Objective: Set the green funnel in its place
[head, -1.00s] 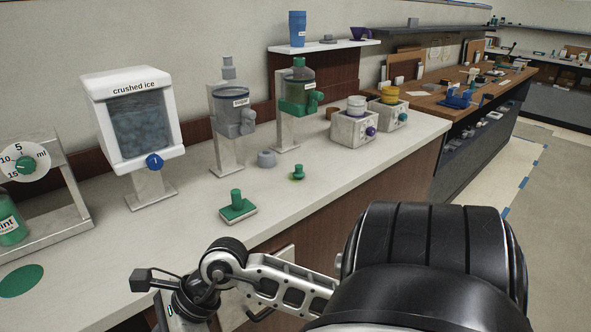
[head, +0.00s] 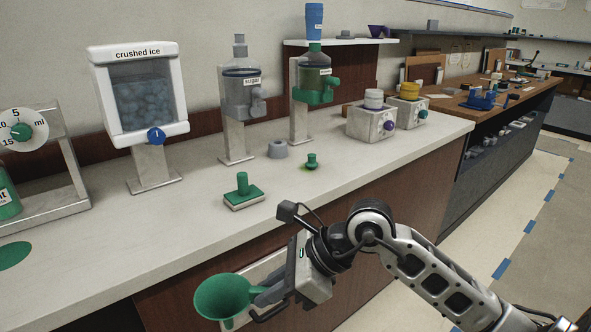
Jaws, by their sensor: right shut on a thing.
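The green funnel (head: 222,299) is in front of the counter's front edge, at the bottom of the head view, its wide mouth facing up and toward me. My right gripper (head: 262,296) is shut on the funnel's side from the right. The funnel's lower part is cut off or hidden. A flat green round mark (head: 12,255) lies on the counter at the far left; nothing stands on its visible part. My left gripper is not in view.
On the counter (head: 110,235) stand a crushed ice dispenser (head: 145,100), a sugar dispenser (head: 242,95), a green-based dispenser (head: 313,85), a green stamp-like tool (head: 243,190), a grey ring (head: 278,149) and a small green knobbed piece (head: 311,162). The counter's front left is clear.

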